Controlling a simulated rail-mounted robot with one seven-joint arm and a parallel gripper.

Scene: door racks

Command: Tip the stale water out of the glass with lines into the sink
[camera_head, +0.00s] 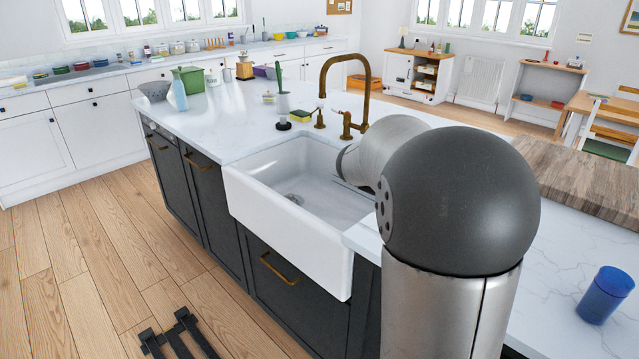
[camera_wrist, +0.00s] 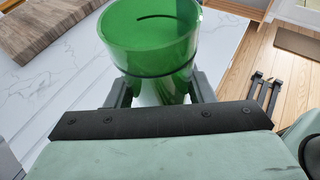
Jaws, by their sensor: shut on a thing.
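The glass with lines (camera_wrist: 150,40) is green and see-through, with a dark line around its body and a dark arc near the top; it shows in the wrist view. My gripper (camera_wrist: 160,90) is shut on it, one finger on each side. I cannot tell how much water is in it or its exact tilt. In the head view my arm hides the glass and my gripper. The white sink (camera_head: 285,228) is in the middle of the head view, set into the island, its visible basin empty. My arm covers its right side.
A brass tap (camera_head: 347,125) rises behind the sink. A wooden board (camera_head: 590,183) and a blue cup (camera_head: 605,295) are on the counter at right. The counter left of the sink is mostly clear.

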